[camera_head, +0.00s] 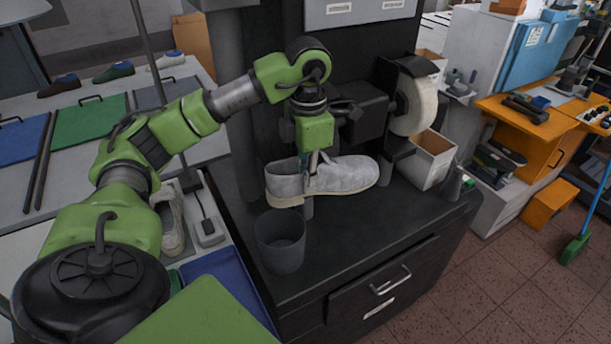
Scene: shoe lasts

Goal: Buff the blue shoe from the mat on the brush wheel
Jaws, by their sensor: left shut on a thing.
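My left gripper (314,158) points down and is shut on a pale grey-white shoe (345,174). The shoe is roughly level above the black bench (345,235), toe to the right, with a short grey post (307,207) below it; I cannot tell whether they touch. The pale brush wheel (415,106) is on a black machine, right of and above the shoe, apart from it. A small dark-blue shoe (59,86) stands on the far-left table, beside a green shoe (114,71) and a whitish shoe (166,60). My right gripper is out of view.
A grey bin (281,241) stands in front of the held shoe. A white box (430,160) is below the wheel. Another pale shoe (171,222) is partly hidden behind my left arm. Blue (22,140), green (90,121) and grey mats (167,92) lie left.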

